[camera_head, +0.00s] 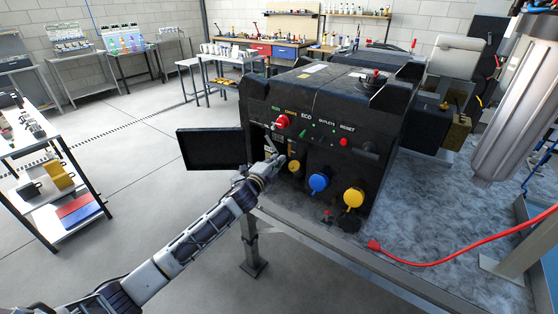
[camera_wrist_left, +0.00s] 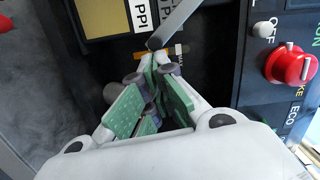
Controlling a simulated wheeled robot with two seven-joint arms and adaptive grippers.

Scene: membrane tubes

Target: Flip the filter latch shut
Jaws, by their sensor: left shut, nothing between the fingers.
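The black generator-like unit (camera_head: 330,100) stands on a grey bench, its left door panel (camera_head: 210,150) swung open. My left gripper (camera_head: 272,157) is at the opening behind that door, left of the yellow and blue sockets. In the left wrist view the gripper (camera_wrist_left: 153,60) is shut with nothing between its fingers. A dark grey bar (camera_wrist_left: 174,24), which looks like the latch lever, slants down to the fingertips. The tips are very close to its lower end; I cannot tell whether they touch. The filter behind is not clearly visible. My right gripper is not in view.
A red knob (camera_wrist_left: 290,67) marked OFF sits to the right of the fingers. A blue socket cover (camera_head: 319,183) and a yellow one (camera_head: 353,198) stick out from the front. A red cable (camera_head: 440,262) lies across the bench.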

